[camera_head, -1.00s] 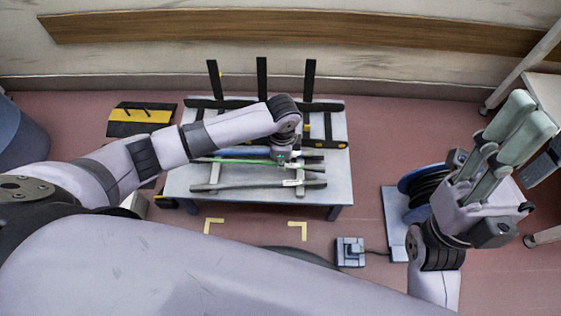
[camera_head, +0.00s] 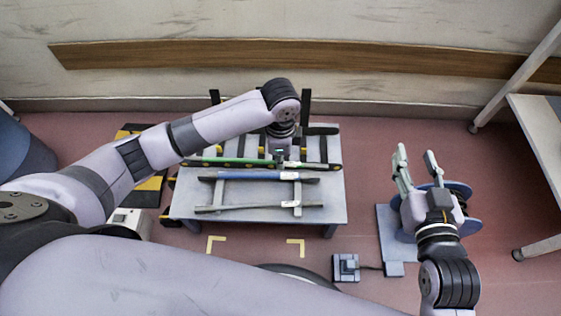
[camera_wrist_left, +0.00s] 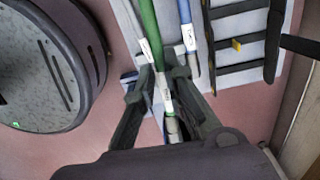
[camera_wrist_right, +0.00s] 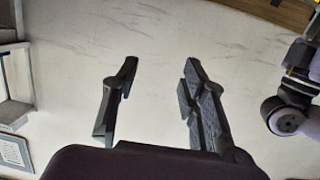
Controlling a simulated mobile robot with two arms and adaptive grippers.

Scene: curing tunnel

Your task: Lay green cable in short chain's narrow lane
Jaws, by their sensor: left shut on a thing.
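The green cable (camera_head: 232,161) runs left to right at the back part of the table, and my left gripper (camera_head: 281,156) is shut on it. In the left wrist view the green cable (camera_wrist_left: 149,25), with white labels, passes between the fingers (camera_wrist_left: 163,85). Black rails with rungs (camera_wrist_left: 238,42), likely a cable chain, lie to the right of the cables there. In the head view my arm hides much of that chain, and the cable overlaps its near rail (camera_head: 325,166). I cannot tell which lane is narrow. My right gripper (camera_head: 416,153) is open and empty, raised at the right.
A blue-banded cable (camera_head: 258,176) and a grey cable (camera_head: 255,208) lie on supports on the table (camera_head: 190,207). A cable reel (camera_head: 462,190) stands right of the table. A yellow and black piece (camera_head: 152,185) lies to the left. A white table (camera_head: 543,130) stands far right.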

